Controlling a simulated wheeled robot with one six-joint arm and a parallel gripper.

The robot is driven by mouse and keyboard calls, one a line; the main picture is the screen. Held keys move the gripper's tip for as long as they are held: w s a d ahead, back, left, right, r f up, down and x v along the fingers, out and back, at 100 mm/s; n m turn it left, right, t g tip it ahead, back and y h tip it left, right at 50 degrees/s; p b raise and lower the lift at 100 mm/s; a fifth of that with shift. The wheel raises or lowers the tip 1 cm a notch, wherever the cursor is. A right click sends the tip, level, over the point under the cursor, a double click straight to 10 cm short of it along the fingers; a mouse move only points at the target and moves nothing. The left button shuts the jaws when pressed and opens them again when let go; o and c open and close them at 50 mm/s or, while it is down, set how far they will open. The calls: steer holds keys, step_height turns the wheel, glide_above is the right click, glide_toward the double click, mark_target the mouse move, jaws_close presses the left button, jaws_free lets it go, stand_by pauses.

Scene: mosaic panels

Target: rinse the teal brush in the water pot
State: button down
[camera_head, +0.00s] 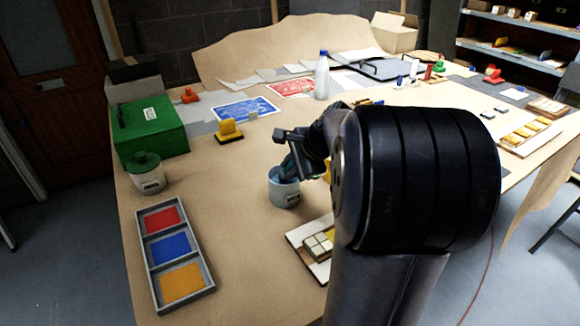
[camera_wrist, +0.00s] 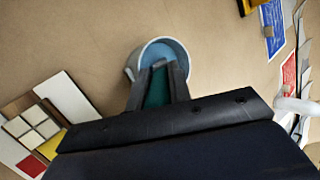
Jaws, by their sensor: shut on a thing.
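The water pot (camera_head: 286,197) is a pale round pot with a label, standing on the brown table near the middle of the head view. In the wrist view the pot (camera_wrist: 131,71) shows blue water inside, just beyond my fingertips. My gripper (camera_wrist: 157,75) is shut on the teal brush (camera_wrist: 157,90), whose teal body shows between the fingers. In the head view my gripper (camera_head: 303,160) is right over the pot's mouth, pointing down. The brush's lower end is hidden by the fingers and pot, so its depth in the water cannot be told.
A grey tray of red, blue and yellow paint (camera_head: 151,232) lies at the left front. A green-lidded pot (camera_head: 149,180) and a green box (camera_head: 152,130) stand behind it. A tile panel (camera_head: 310,243) lies right of the pot. A white bottle (camera_head: 322,80) stands farther back.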

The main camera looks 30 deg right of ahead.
steer(key=shift+r+p, duration=2.75)
steer(key=shift+r, duration=0.6)
